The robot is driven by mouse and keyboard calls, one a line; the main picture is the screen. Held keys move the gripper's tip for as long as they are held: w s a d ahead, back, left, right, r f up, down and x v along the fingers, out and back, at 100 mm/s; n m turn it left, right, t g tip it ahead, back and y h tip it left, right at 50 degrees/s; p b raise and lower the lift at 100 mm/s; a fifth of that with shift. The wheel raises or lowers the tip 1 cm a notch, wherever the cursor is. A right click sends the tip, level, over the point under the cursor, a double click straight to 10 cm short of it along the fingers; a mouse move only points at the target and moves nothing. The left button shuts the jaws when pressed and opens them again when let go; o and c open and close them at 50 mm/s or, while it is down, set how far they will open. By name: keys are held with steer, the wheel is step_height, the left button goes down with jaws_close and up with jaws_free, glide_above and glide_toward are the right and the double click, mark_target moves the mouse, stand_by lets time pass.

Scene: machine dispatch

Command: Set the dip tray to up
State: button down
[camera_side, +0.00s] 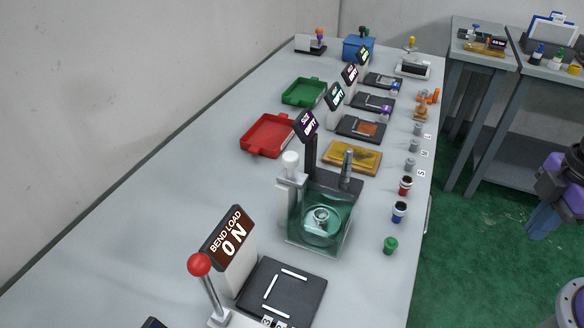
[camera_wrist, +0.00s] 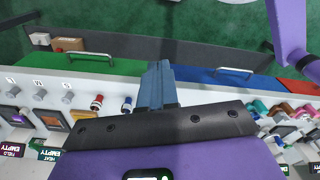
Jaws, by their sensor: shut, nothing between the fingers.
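In the side view, a clear greenish dip tank (camera_side: 305,238) stands near the middle of the bench with a pale round piece (camera_side: 320,218) low inside it. A white post with a white round knob (camera_side: 290,160) rises at its left back corner. A grey metal cylinder (camera_side: 347,168) stands upright at its back right. I cannot tell clearly which part is the dip tray. In the wrist view, my gripper (camera_wrist: 157,72) is shut and empty, over the bench's front edge and apart from the tank, which I cannot make out there.
A red-knobbed lever (camera_side: 199,265) with a sign reading "BEND LOAD ON" (camera_side: 228,238) stands in front. Red (camera_side: 268,135) and green (camera_side: 304,92) trays lie behind. The bench's left side is clear.

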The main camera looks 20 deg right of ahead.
stand_by(0.3)
steer(key=c, duration=1.4)
jaws_free()
steer(key=shift+c, duration=0.2)
steer(key=o, duration=0.6)
steer(key=shift+w+a+r, duration=0.35)
steer(key=shift+w+a, duration=0.15)
steer(key=shift+a, duration=0.1)
steer(key=shift+w+a+r, duration=0.35)
steer(key=shift+w+a, duration=0.1)
steer(key=shift+a, duration=0.1)
steer(key=shift+o, duration=0.2)
step_height(320, 180, up, 18)
steer(key=n, duration=0.5)
glide_above(290, 155)
steer(key=shift+f, duration=0.25)
step_height(290, 155, down, 17)
steer(key=shift+c, duration=0.3)
